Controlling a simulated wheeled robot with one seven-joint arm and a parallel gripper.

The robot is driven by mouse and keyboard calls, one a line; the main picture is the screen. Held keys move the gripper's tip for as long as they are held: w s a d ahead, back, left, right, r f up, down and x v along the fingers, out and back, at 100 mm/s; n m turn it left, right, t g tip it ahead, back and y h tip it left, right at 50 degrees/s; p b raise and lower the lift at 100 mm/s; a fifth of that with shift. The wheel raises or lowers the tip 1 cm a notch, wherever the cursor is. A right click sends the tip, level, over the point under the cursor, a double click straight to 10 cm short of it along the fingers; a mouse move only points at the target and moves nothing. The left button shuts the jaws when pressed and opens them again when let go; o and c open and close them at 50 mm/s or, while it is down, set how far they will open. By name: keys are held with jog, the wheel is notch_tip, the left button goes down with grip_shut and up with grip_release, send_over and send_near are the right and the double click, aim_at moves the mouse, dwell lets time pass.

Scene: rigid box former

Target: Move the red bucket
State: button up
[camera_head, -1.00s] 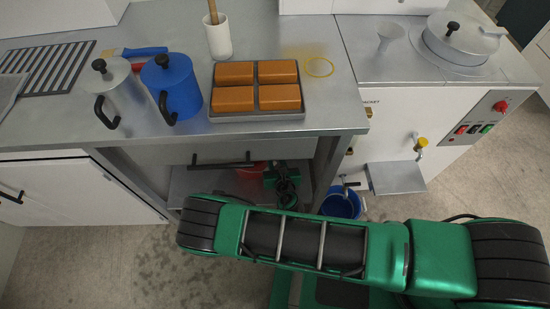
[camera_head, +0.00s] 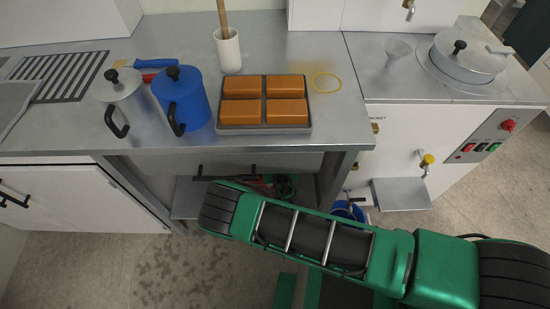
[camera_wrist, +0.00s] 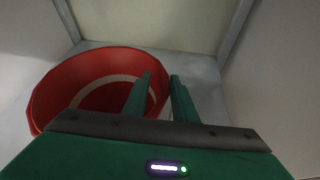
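The red bucket (camera_wrist: 60,84) stands on the lower shelf, filling the left of the wrist view; I look down into its open top. In the head view only a red sliver of the bucket (camera_head: 267,178) shows under the table, the rest hidden by my arm and the tabletop. My gripper (camera_wrist: 161,77) is at the bucket's right rim. Its two green fingers are apart, the left one over the bucket's inside and the right one just outside the wall. The rim appears to pass between them; contact is not clear. In the head view my gripper is mostly hidden.
The table (camera_head: 330,135) overhangs the shelf (camera_head: 190,198), and table legs stand close by. A blue bucket (camera_head: 345,210) is on the floor at right, partly behind my arm. Orange blocks (camera_head: 240,88) in a tray and a blue pot (camera_head: 180,98) stand on top.

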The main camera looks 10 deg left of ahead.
jog(key=shift+c, duration=0.4)
grip_shut()
jog(key=shift+s+d, duration=0.1)
